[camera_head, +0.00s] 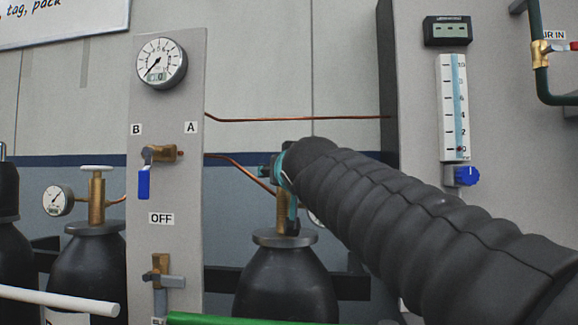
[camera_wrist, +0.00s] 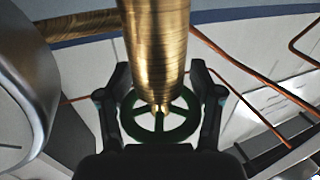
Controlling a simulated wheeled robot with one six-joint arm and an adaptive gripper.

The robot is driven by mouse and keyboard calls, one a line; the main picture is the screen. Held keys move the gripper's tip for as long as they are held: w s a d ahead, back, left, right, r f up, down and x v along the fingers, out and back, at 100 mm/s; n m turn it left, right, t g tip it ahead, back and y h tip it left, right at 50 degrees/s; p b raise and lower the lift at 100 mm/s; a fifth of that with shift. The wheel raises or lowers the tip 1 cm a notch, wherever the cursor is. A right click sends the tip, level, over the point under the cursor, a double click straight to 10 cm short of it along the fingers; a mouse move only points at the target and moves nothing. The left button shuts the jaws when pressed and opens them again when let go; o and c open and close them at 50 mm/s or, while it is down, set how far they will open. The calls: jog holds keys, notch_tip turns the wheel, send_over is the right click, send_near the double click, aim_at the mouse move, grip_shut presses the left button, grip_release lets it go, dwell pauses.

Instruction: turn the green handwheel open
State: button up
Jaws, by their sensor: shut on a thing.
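The green handwheel (camera_wrist: 132,123) shows in the wrist view behind a brass valve body (camera_wrist: 156,45), with its spokes meeting at a small brass hub. My gripper (camera_wrist: 160,82) has one dark finger on each side of the wheel and is shut on its rim. In the head view my gripper (camera_head: 280,172) is at the brass valve (camera_head: 283,214) on top of a dark cylinder (camera_head: 287,285). My arm and gripper hide most of the wheel there. How far the wheel is turned cannot be told.
A grey panel (camera_head: 190,220) left of my gripper carries a gauge (camera_head: 161,63) and a blue lever (camera_head: 144,183). A copper tube (camera_head: 240,163) runs close to my gripper. Another cylinder (camera_head: 88,270) stands left. A flowmeter (camera_head: 453,100) is on the right.

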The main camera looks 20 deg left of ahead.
dwell(0.7)
jog(key=o, duration=0.9)
jog(key=shift+o, duration=0.2)
jog(key=v, duration=1.2)
jog(key=shift+d, duration=0.15)
jog(key=shift+w, duration=0.1)
